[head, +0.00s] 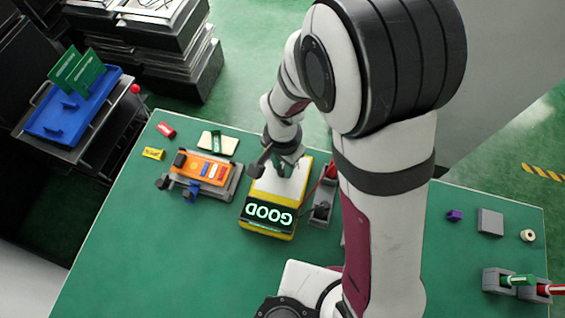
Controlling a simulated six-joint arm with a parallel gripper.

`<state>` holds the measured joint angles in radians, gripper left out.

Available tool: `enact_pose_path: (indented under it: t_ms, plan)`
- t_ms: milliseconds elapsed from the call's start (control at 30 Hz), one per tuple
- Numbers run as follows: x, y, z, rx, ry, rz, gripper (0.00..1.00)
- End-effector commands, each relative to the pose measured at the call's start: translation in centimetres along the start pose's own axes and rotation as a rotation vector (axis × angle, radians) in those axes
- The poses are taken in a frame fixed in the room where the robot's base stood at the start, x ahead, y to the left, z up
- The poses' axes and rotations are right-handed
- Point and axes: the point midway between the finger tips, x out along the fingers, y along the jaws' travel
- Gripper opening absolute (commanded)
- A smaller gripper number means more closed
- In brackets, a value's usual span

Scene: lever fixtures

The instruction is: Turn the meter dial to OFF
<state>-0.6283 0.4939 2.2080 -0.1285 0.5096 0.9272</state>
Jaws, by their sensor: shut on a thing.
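The yellow meter (268,229) lies on the green table, near the middle. Its dark display (268,214) shows "GOOD" in lit letters, upside down from this view. My gripper (288,168) is at the far end of the meter, over its pale face. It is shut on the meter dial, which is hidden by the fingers. The dial's pointer and its OFF mark cannot be made out.
A grey fixture with an orange block (203,168) stands left of the meter. A grey probe holder (322,204) with a red probe (331,170) stands close on its right. Small red (166,130) and yellow (153,153) blocks lie far left. My arm hides the table's right-centre.

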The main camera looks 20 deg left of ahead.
Motion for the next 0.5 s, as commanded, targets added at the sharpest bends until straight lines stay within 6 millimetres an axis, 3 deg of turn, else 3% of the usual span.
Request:
enact_pose_path:
  t_ms: [500]
  plan:
    - [-0.02,-0.03,-0.08,-0.420,0.002,-0.001,0.00]
